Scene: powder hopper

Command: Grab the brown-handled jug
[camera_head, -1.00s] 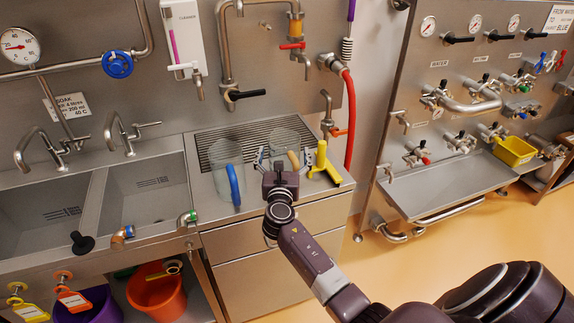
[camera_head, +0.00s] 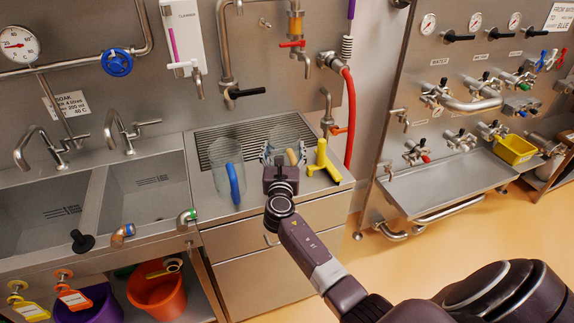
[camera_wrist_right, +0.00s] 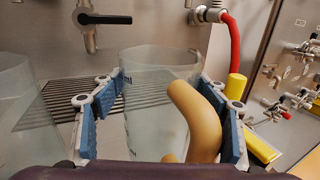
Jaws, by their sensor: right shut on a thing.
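The brown-handled jug (camera_head: 292,156) is clear with a tan handle and stands on the steel counter beside the sinks. My right gripper (camera_head: 280,160) is around its body in the head view and hides its lower part. In the right wrist view the jug (camera_wrist_right: 150,105) is upright between the blue finger pads, with its tan handle (camera_wrist_right: 199,115) towards the camera. The right gripper (camera_wrist_right: 165,120) is shut on the jug. A second clear jug with a blue handle (camera_head: 234,183) stands to the left. My left gripper is not in view.
A drain grille (camera_head: 212,148) is behind the jugs. A tap with a black lever (camera_head: 240,94) hangs above, and a red hose (camera_head: 348,125) runs down at right. Steel sinks (camera_head: 150,185) are at left.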

